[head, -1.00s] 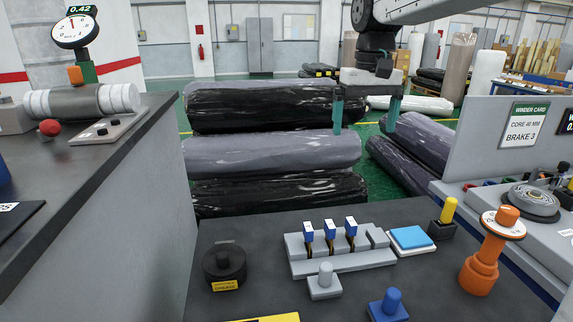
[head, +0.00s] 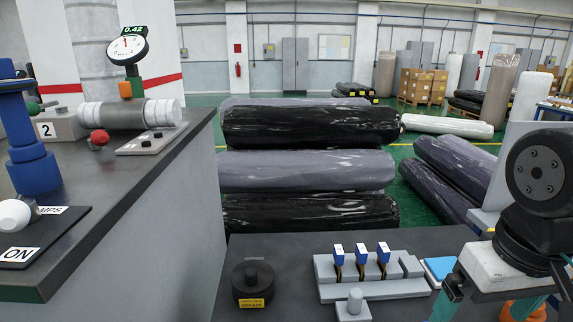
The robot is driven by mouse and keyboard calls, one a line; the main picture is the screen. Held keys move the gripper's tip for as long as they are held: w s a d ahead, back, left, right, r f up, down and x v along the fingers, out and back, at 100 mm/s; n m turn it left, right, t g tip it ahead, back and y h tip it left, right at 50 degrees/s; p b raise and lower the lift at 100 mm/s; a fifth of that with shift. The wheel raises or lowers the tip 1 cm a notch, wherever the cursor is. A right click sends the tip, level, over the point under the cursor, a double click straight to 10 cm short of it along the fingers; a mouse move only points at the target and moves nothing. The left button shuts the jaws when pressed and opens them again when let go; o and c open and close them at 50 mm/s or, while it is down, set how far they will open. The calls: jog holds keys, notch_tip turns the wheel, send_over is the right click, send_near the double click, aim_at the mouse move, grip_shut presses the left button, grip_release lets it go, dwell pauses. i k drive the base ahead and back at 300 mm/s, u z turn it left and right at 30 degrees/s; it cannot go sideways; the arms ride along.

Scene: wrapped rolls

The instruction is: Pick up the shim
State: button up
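No piece is plainly marked as the shim. The likeliest pieces are several small blue-topped, labelled tabs (head: 361,252) standing upright in slots of a grey stepped rack (head: 372,289) on the dark bench, and a flat blue pad (head: 438,267) at the rack's right. I cannot tell which is the shim. My gripper (head: 503,306) is at the lower right with its teal fingers wide apart and nothing seen held between them. It is to the right of the rack and its left finger is near the blue pad, which it partly hides.
A black round pot (head: 253,283) with a yellow label stands left of the rack, and a grey peg block (head: 353,306) stands in front. An orange piece (head: 525,309) shows behind my gripper. A side counter (head: 150,195) stands left; wrapped rolls (head: 305,170) lie behind the bench.

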aim_at(361, 254)
jog(key=z, duration=0.05)
jog(key=k, duration=0.5)
jog(key=z, duration=3.5)
jog(key=k, duration=0.95)
jog(key=u, duration=1.9)
